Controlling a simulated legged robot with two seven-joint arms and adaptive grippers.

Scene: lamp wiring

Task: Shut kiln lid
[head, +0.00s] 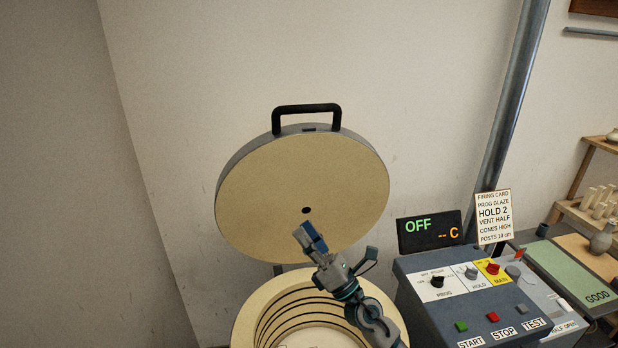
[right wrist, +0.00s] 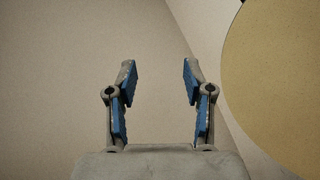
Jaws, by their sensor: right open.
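The round kiln lid (head: 270,190) stands raised and tilted back over the kiln, its pale inner face toward me. It has a small dark hole and a black handle (head: 306,108) on its top edge. The open kiln (head: 262,308) below shows its ringed pale inside. My right gripper (head: 308,232) is in front of the lid's lower part, above the kiln opening, and holds nothing. In the right wrist view its two blue-padded fingers (right wrist: 158,82) are apart, and the lid (right wrist: 280,80) fills the right side. My left gripper is not in view.
A control box (head: 470,290) with knobs and buttons stands right of the kiln. A display (head: 430,232) reads OFF, and a firing card (head: 493,217) stands beside it. A grey pipe (head: 510,100) runs up the wall. Shelves with pottery are at far right. The left side is clear.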

